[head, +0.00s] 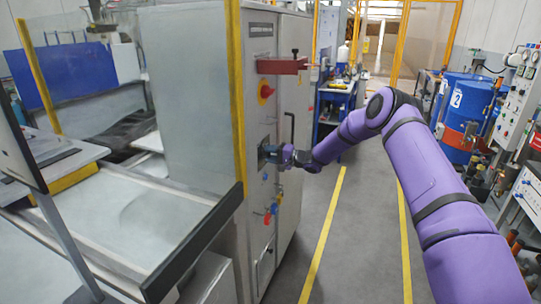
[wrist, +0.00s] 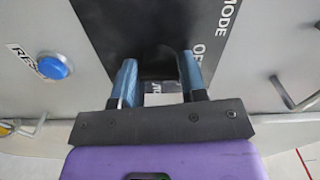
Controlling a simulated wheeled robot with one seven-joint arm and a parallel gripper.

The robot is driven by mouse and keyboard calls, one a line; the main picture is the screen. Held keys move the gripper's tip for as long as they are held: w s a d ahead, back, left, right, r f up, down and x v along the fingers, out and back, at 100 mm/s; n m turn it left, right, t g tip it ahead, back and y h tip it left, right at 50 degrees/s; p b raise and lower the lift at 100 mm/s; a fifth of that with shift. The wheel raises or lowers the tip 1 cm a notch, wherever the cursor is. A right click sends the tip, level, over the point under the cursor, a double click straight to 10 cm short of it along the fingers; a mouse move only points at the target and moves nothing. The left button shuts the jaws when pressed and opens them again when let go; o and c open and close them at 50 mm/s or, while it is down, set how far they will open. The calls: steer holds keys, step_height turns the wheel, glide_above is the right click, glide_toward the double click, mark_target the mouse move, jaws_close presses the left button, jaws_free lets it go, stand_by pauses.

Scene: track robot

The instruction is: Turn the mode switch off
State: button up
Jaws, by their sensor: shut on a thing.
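The mode switch (wrist: 159,65) is a black knob on a dark plate (wrist: 108,22) lettered "MODE", with a partly hidden "OF" beside it. In the wrist view my gripper (wrist: 158,75) has one blue finger on each side of the knob and is shut on it. Part of the lettering below the knob shows between the fingers. In the head view my gripper (head: 270,154) reaches from the right to the front of the grey cabinet (head: 262,45). The knob is hidden there, and its pointing direction is hard to tell.
A blue RESET button (wrist: 53,66) sits left of the plate, and a metal handle (wrist: 290,95) to the right. A red bracket (head: 282,66) and a red-yellow knob (head: 266,91) are above my gripper. Blue drums (head: 462,110) stand at the right.

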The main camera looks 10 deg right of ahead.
stand_by(0.4)
steer(key=o, duration=0.8)
steer(key=shift+o, duration=0.2)
steer(key=shift+d, duration=0.1)
steer(key=v, duration=1)
steer(key=shift+s+d, duration=0.25)
steer(key=shift+d, duration=0.05)
